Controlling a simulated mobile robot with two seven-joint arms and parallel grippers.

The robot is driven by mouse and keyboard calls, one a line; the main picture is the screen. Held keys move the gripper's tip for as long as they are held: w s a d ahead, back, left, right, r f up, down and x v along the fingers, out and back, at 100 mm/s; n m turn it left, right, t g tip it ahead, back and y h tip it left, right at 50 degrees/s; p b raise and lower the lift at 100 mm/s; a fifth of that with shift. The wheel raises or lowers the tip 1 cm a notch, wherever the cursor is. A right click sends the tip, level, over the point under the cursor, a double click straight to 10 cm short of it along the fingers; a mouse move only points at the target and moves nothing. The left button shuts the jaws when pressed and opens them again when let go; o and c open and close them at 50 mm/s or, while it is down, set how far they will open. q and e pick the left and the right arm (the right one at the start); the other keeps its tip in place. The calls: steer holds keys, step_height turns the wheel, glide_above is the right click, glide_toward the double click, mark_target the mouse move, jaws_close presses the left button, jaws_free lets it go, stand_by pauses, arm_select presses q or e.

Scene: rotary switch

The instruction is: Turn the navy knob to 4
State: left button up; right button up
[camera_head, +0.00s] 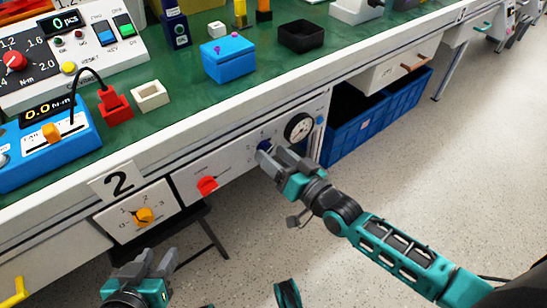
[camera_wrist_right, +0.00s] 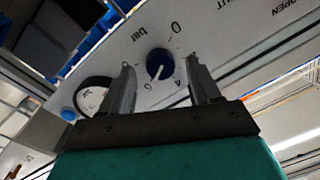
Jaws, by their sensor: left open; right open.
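The navy knob (camera_wrist_right: 160,63) sits on a white panel, with "bar", 0, 4 and 6 marked around it. In the wrist view its white pointer line aims toward the side of the 4 and 6; I cannot tell exactly where between them. My right gripper (camera_wrist_right: 159,78) is open, its fingers apart on either side of the knob; I cannot tell whether they touch it. In the head view the right gripper (camera_head: 272,160) partly hides the knob (camera_head: 264,146). My left gripper (camera_head: 152,264) is open and empty, low in front of the bench.
A round gauge (camera_head: 299,127) is right of the knob. A red knob (camera_head: 207,185) and an orange knob (camera_head: 142,215) are to the left on the bench front. Blue crates (camera_head: 360,132) stand under the bench at right.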

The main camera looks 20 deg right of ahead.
steer(key=shift+w+a, duration=0.25)
steer(key=shift+w, duration=0.2)
steer(key=c, duration=1)
steer(key=shift+c, duration=0.2)
